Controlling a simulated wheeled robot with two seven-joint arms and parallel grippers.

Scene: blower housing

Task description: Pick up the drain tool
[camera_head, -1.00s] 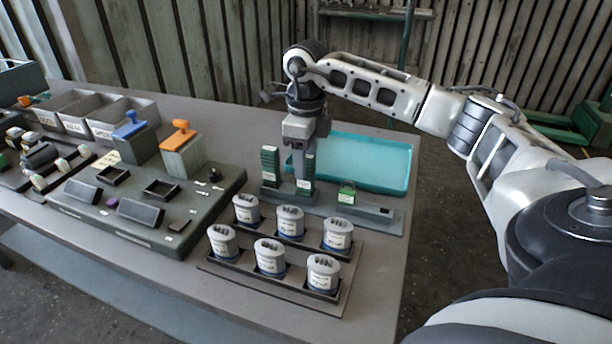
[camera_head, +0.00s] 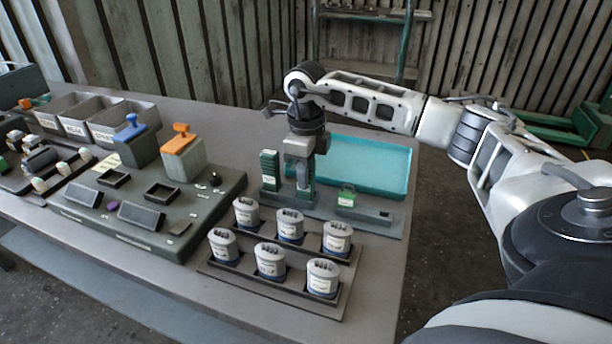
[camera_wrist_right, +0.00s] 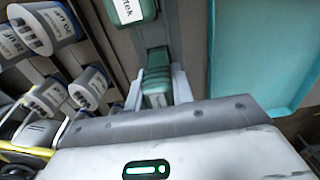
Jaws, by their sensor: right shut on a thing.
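My right gripper (camera_head: 303,182) is down at the tool rack (camera_head: 375,215), between the dark green ribbed block and the small bright green piece. In the right wrist view its two pale fingers (camera_wrist_right: 158,88) are shut on a green ribbed tool (camera_wrist_right: 157,72), one finger on each side. I take this for the drain tool; its lower part is hidden. Another green tool with a white label (camera_wrist_right: 130,10) is near the top of the wrist view. My left gripper is not in view.
A dark green ribbed block (camera_head: 270,168) stands left of the gripper, and a small bright green piece (camera_head: 347,195) right of it. A teal tray (camera_head: 375,155) lies behind. Several white canisters (camera_head: 290,225) stand in a holder in front.

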